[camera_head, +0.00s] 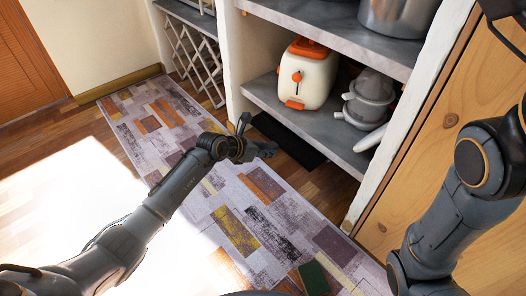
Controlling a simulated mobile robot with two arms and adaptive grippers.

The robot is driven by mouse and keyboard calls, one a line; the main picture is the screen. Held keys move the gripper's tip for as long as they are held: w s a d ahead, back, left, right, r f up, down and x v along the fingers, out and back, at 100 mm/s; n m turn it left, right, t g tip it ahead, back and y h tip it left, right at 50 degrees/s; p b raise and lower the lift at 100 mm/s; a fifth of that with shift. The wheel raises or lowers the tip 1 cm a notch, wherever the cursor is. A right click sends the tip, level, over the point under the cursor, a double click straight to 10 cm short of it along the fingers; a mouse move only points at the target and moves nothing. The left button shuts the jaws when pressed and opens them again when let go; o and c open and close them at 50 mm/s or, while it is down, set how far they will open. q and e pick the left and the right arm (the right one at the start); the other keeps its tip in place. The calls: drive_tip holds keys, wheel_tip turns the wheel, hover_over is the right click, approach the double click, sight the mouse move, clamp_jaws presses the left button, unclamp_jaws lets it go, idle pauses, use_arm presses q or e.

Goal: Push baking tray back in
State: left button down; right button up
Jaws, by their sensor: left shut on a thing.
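A flat black panel (288,141), which looks like the baking tray, sticks out low from under the bottom shelf of the masonry counter. My left gripper (256,146) is at the panel's left end, low over the patterned rug. It is shut, seemingly on the edge of this tray, but the exact contact is too small to make out. The tray's back part is hidden under the shelf. My right arm (440,220) reaches up along the right side, and its gripper is out of view.
On the bottom shelf (262,92) stand a white and orange toaster-like appliance (318,72) and a grey juicer-like thing (370,97). A metal pot (398,14) is on the shelf above. A wooden panel (425,165) is at the right. The rug (240,232) is mostly clear.

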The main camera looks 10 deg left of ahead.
sight(285, 137)
use_arm(q)
drive_tip(key=shift+w+d+r, duration=0.1)
drive_tip(key=shift+w+r, duration=0.05)
drive_tip(key=shift+w, duration=0.05)
drive_tip(key=shift+w+d+b, duration=0.55)
drive_tip(key=shift+w+d, duration=0.2)
drive_tip(key=shift+w, duration=0.15)
drive_tip(key=shift+w+d, duration=0.1)
idle(0.3)
drive_tip(key=shift+w+d+b, duration=0.7)
drive_tip(key=shift+w+d, duration=0.05)
drive_tip(key=shift+w, duration=0.15)
drive_tip(key=shift+w, duration=0.15)
drive_tip(key=shift+w+d+b, duration=0.65)
drive_tip(key=shift+w+b, duration=0.1)
drive_tip(key=shift+b, duration=0.05)
drive_tip(key=shift+w, duration=0.15)
